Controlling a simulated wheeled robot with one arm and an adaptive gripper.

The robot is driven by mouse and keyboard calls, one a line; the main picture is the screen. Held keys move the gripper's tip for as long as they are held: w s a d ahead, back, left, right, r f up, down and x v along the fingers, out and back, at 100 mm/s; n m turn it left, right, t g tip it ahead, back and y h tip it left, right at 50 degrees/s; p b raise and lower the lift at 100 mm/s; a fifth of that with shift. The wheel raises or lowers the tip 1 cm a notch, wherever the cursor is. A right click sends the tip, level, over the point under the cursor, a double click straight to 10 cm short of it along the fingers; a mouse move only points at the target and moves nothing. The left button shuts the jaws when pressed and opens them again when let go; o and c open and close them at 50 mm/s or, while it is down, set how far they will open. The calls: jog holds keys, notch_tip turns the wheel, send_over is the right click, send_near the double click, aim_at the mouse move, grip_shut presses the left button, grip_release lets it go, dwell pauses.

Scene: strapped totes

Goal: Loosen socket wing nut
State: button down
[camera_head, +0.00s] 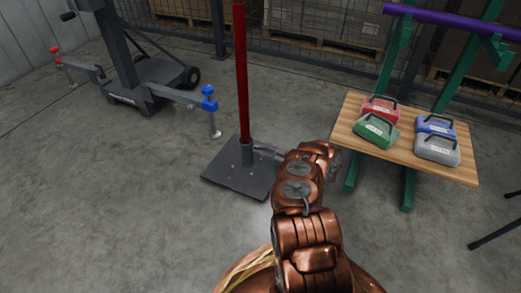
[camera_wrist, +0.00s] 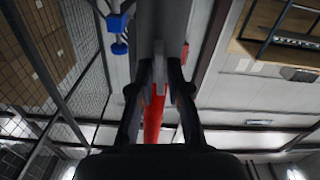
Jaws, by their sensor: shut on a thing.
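A red pole (camera_head: 240,75) stands upright in a grey socket (camera_head: 247,154) on a dark square base plate (camera_head: 232,180). My gripper (camera_head: 260,149) reaches in from the right, low over the plate and close beside the socket. The wing nut is too small to make out in the head view. In the wrist view my gripper (camera_wrist: 159,88) has its two dark fingers closed on a small grey piece, which seems to be the wing nut (camera_wrist: 158,90). The red pole (camera_wrist: 153,122) shows behind the fingers. The piece's exact shape is partly hidden by the fingers.
A wooden table (camera_head: 345,139) at right holds red, green, blue and grey cases, beside green uprights (camera_head: 388,60) and a purple bar (camera_head: 455,22). A dark wheeled stand (camera_head: 150,80) with a blue knob (camera_head: 209,97) is at left. The floor at lower left is clear.

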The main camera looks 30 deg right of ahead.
jog(key=shift+w+d+f+m+b, duration=0.1)
jog(key=shift+f+m+b, duration=0.1)
jog(key=shift+m, duration=5.05)
jog(key=shift+a+f+m+b, duration=0.1)
jog(key=shift+m+b, duration=0.15)
jog(key=shift+m, duration=5.05)
jog(key=shift+w+d+f+m+b, duration=0.1)
jog(key=shift+f+m+b, duration=0.1)
jog(key=shift+m, duration=5.05)
